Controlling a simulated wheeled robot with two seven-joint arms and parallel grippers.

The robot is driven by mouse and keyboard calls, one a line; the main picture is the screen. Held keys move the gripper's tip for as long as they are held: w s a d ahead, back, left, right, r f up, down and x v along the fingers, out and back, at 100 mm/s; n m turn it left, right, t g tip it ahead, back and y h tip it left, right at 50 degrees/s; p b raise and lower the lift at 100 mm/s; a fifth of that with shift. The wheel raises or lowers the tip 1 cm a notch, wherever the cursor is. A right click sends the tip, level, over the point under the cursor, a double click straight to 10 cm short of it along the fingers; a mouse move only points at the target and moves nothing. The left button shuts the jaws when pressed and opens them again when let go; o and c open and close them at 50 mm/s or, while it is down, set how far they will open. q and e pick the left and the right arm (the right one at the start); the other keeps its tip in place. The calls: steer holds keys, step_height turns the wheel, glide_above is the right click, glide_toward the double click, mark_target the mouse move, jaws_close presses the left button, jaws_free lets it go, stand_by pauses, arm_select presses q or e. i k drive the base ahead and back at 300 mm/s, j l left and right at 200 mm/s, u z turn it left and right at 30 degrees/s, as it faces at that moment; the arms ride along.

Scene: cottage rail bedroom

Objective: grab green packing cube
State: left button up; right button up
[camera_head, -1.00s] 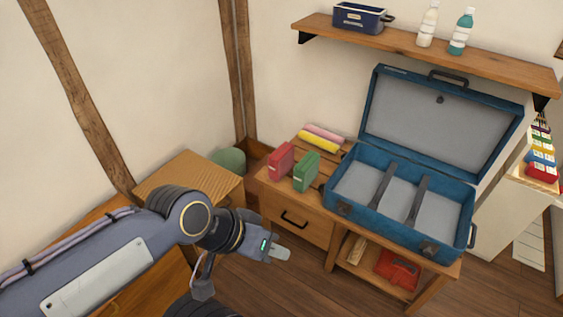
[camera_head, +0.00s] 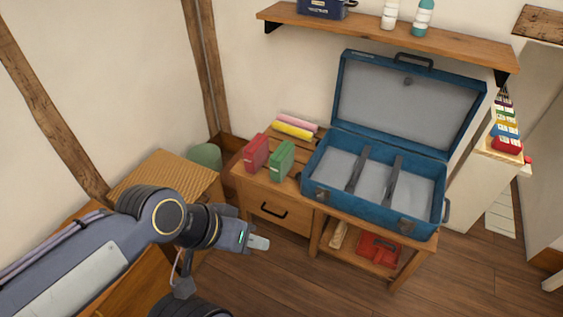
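The green packing cube (camera_head: 281,160) stands upright on the wooden bench (camera_head: 262,188), left of the open suitcase. A red packing cube (camera_head: 256,152) stands just left of it. My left gripper (camera_head: 260,243) is in front of the bench and below the cube in the picture, apart from it, pointing right. Its fingertips show as one pale piece, so its opening cannot be made out. No object shows in it. My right gripper is out of view.
The open blue suitcase (camera_head: 318,190), with two dark straps across it, fills the bench's right side. Yellow (camera_head: 292,129) and pink (camera_head: 297,121) rolls lie behind the cubes. A shelf (camera_head: 385,36) hangs above. A red folded item (camera_head: 378,249) lies underneath.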

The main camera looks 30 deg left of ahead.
mark_target(282, 161)
steer(key=i+j+u, duration=0.1)
steer(key=u, duration=1.4)
steer(key=i+l+u, duration=0.75)
steer(key=u, duration=0.15)
steer(key=i+l, duration=0.15)
steer(key=l, duration=0.2)
steer(key=i+l, duration=0.15)
steer(key=l, duration=0.15)
steer(key=u, duration=0.05)
